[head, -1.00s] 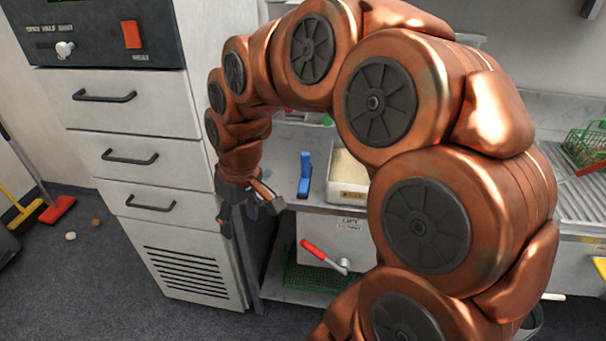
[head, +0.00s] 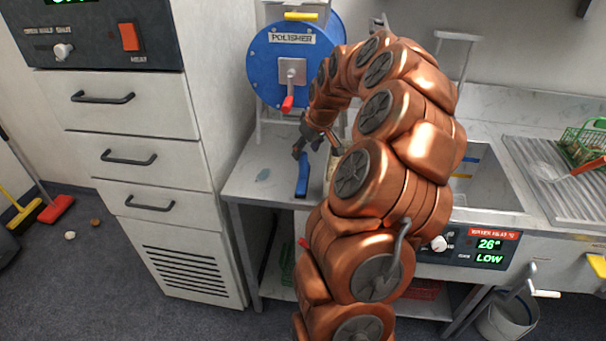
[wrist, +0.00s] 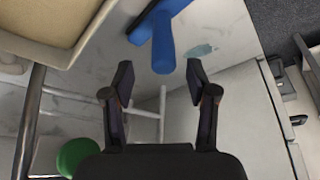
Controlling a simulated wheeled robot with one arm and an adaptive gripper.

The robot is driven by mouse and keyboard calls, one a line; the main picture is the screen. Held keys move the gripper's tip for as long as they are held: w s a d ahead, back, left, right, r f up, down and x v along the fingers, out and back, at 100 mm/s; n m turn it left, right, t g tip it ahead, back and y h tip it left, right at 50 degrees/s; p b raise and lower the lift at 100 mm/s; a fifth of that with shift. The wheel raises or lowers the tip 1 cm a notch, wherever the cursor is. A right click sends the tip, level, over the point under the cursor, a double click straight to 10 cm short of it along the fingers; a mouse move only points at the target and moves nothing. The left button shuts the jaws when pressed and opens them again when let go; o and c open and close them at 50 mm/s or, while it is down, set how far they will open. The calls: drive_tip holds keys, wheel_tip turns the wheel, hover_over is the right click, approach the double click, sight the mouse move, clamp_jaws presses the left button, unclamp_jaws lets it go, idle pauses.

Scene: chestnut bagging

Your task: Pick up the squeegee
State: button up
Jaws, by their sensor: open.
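The blue squeegee (head: 303,177) lies on the marble-topped counter (head: 262,172), near its front left part. In the wrist view the squeegee (wrist: 163,45) shows a rounded handle pointing toward my gripper and a wider blue part cut off by the top edge. My gripper (head: 309,148) is above the counter, close behind the squeegee in the head view. In the wrist view my gripper (wrist: 160,80) is open and empty, its two fingers apart. The handle's end lies just ahead of the gap between the fingertips, not between them.
A blue polisher drum (head: 292,70) stands behind my gripper. A cream-filled tray (wrist: 45,25) lies beside the squeegee, mostly hidden by my arm in the head view. A drawer cabinet (head: 150,180) flanks the counter on the left; a sink (head: 490,185) is right.

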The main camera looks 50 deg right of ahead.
sight(301, 161)
drive_tip(key=shift+p+x, duration=1.3)
drive_tip(key=shift+x, duration=1.7)
drive_tip(key=shift+a, duration=0.15)
clamp_jaws()
